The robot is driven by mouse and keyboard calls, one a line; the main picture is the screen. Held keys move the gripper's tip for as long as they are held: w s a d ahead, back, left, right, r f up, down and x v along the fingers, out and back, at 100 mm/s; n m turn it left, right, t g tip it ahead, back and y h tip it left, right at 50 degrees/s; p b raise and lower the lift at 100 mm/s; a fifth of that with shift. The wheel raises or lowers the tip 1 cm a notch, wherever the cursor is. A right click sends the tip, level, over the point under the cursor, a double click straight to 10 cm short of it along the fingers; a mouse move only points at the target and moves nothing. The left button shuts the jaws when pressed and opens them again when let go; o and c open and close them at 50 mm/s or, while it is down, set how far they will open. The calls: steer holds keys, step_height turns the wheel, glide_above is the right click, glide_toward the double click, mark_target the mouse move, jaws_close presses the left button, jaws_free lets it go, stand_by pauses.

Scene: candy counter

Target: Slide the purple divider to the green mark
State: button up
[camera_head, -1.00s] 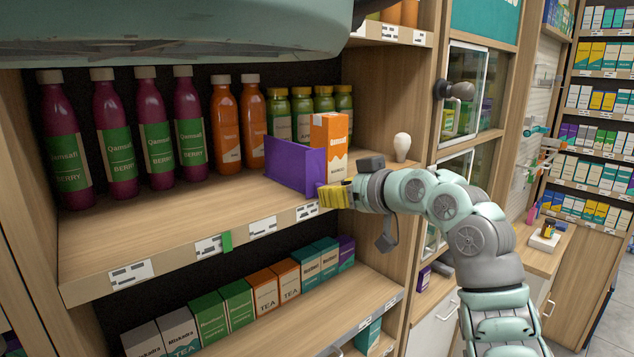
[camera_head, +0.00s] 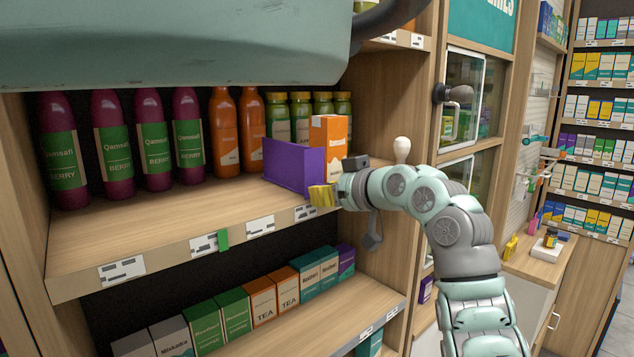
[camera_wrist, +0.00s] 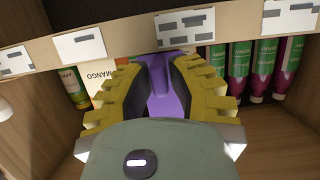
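The purple divider (camera_head: 292,165) stands upright on the upper shelf, left of an orange mango carton. The green mark (camera_head: 223,240) is on the shelf's front edge, left of the divider. My gripper (camera_head: 319,196) has yellow fingers and is at the divider's front end. In the wrist view, the fingers (camera_wrist: 164,75) lie on both sides of the purple divider (camera_wrist: 166,98), dark pads beside it. Whether the pads press on it is unclear. The divider's lower front part is partly hidden by the fingers.
Purple berry bottles (camera_head: 112,145) and orange bottles (camera_head: 225,130) stand along the back, left of the divider. The mango carton (camera_head: 328,140) is close on its right. The front shelf surface (camera_head: 170,220) left of the divider is clear.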

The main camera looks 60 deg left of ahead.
jaws_close()
steer(key=shift+s+d, duration=0.15)
steer(key=shift+s, duration=1.4)
steer(key=shift+s+d, duration=0.15)
steer(key=shift+s, duration=1.35)
steer(key=shift+s+d+b, duration=0.15)
steer(key=shift+s+b, duration=0.45)
steer(key=shift+s, duration=0.75)
steer(key=shift+s+d+b, duration=0.2)
steer(key=shift+s+b, duration=0.3)
steer(key=shift+s, duration=1.2)
steer(key=shift+s+d+b, duration=0.2)
steer(key=shift+s+b, duration=0.45)
steer(key=shift+s, duration=0.8)
steer(key=shift+s+d+b, duration=0.15)
steer(key=shift+s+b, duration=0.45)
steer(key=shift+s, duration=1)
